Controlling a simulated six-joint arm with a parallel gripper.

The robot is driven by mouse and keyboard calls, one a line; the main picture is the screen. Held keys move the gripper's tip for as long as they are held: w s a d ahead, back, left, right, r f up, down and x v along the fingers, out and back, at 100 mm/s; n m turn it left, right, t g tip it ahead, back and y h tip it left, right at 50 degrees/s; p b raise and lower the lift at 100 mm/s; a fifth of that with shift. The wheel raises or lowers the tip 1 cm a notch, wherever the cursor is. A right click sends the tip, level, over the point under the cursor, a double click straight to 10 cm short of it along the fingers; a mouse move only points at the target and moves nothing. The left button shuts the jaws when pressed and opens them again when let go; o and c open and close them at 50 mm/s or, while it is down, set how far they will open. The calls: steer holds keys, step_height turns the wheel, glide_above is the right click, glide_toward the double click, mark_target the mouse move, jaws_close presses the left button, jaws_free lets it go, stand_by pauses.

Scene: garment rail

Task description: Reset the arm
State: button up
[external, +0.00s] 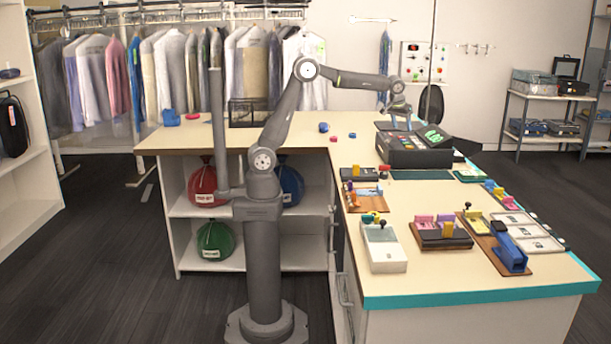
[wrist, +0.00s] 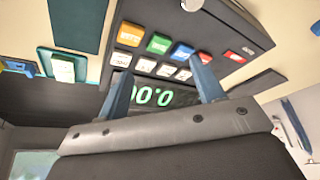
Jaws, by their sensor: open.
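My arm rises from its base in front of the L-shaped counter and reaches over to the right. My gripper (external: 399,108) is above the far part of the counter, by the dark cash register (external: 412,155). In the wrist view my gripper (wrist: 164,85) shows two blue-grey fingers, spread apart with nothing between them. Behind the fingers is the register's green-digit display (wrist: 160,96), partly hidden by the gripper body. Colored keys in blue, red, green and orange show above it. Whether the fingers touch the register is not clear.
The counter's right wing holds a white box (external: 383,250), a blue stapler-like tool (external: 509,250), trays (external: 525,232) and several stamp-like blocks. A dark box (external: 249,113) stands on the left wing. Clothes (external: 170,75) hang on a rail behind. Tied bags (external: 201,186) sit on shelves below.

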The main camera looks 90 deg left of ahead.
steer(key=shift+d+m, duration=0.3)
steer(key=shift+d, duration=1.2)
steer(key=s+a+n, duration=0.1)
steer(key=a+n, duration=0.1)
steer(key=a, duration=0.8)
steer(key=s+a+n+g, duration=0.1)
steer(key=a+n, duration=0.1)
steer(key=a, duration=0.8)
steer(key=shift+s+a+f+y, duration=0.25)
steer(key=shift+s+a+y, duration=0.05)
steer(key=shift+s+y, duration=0.1)
steer(key=shift+d, duration=0.1)
